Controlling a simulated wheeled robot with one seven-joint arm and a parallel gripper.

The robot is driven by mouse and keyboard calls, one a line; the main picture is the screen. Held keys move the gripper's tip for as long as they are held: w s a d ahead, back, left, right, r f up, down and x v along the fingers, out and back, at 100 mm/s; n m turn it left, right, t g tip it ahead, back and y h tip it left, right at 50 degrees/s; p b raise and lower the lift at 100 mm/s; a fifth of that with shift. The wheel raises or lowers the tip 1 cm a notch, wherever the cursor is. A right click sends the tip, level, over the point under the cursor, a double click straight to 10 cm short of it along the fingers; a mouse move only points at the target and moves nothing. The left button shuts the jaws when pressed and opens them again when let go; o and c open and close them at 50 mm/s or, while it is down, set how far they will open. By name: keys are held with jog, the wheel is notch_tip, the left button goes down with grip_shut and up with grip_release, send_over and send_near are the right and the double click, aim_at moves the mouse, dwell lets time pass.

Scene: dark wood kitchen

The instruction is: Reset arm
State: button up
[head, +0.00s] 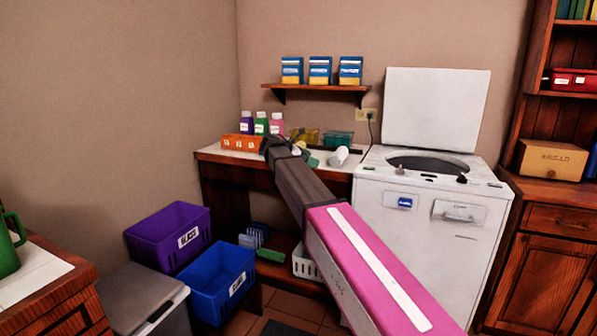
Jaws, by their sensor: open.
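My arm, with a pink and white link and a dark forearm, reaches from the lower right toward the back counter. My gripper (272,147) is at its far end, small and dark, in front of the counter's back left part. It is open. I see nothing held between its fingers, though they are small and partly hidden by the wrist. It appears near an orange box (238,142) and several bottles with white caps. Whether it touches any of them I cannot tell.
A white top-loading washer (430,230) with its lid up stands right of the counter. A white cup-like item (338,156) lies on the counter. A purple bin (165,235), a blue bin (217,284) and a grey lidded bin (140,298) stand at the lower left. A shelf (316,87) holds three boxes.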

jog(key=s+d+f+m+g+y, duration=0.1)
jog(key=s+d+f+m+y, duration=0.15)
jog(key=s+d+f, duration=0.4)
jog(key=s+d+f+m+y, duration=0.2)
jog(key=s+f+m, duration=0.1)
jog(key=f, duration=0.7)
jog(key=s+d+f+m+g+y, duration=0.1)
jog(key=s+d+f+m+y, duration=0.15)
jog(key=s+d+f, duration=0.4)
jog(key=s+f+m+g+y, duration=0.1)
jog(key=s+f+m+y, duration=0.4)
jog(key=s+f+m, duration=0.8)
jog(key=s+f, duration=0.1)
jog(key=s, duration=0.3)
jog(key=shift+s+f+g+y, duration=0.3)
jog(key=shift+f, duration=0.05)
